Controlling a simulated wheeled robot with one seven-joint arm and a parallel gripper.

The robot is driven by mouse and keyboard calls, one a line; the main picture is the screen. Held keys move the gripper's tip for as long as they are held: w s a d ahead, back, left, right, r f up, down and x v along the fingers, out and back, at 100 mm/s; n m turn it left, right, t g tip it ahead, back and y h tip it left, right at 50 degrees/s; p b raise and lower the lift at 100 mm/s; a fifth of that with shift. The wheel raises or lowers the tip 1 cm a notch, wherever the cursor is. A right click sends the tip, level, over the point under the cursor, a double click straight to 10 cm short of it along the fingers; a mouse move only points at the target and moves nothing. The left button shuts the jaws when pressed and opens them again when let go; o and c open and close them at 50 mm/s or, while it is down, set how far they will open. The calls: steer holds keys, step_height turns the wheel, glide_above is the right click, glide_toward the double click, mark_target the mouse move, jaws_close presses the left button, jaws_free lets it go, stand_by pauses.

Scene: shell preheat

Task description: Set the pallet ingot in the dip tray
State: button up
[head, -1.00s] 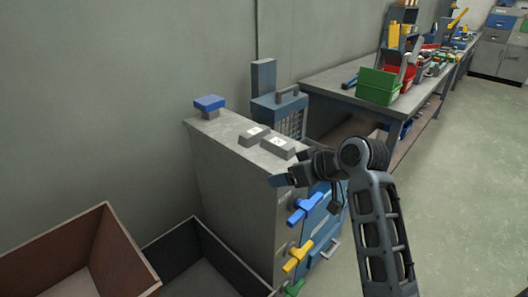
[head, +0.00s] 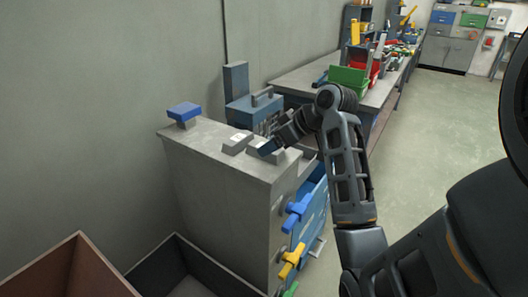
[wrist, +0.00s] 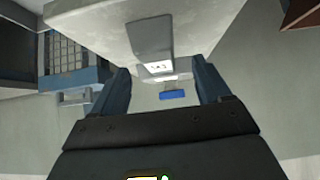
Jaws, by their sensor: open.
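Two grey ingot-like blocks with white labels lie on the grey cabinet's top; I cannot tell which is the pallet ingot. The left block (head: 236,144) is clear of my gripper. The right block (head: 279,157) is partly hidden by my gripper (head: 265,148), which is just above it in the head view. My gripper is open and holds nothing. I cannot make out a dip tray for certain.
The grey cabinet (head: 215,180) has a blue knob (head: 184,111) on top and blue and yellow handles (head: 290,262) on its front. A blue box (head: 247,113) stands behind. Brown (head: 70,275) and dark (head: 150,262) bins are at lower left. Open floor (head: 450,130) lies right.

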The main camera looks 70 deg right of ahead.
steer(key=shift+x, duration=1.6)
steer(key=shift+d, duration=0.1)
steer(key=c, duration=1.3)
jaws_close()
steer(key=shift+r, duration=0.1)
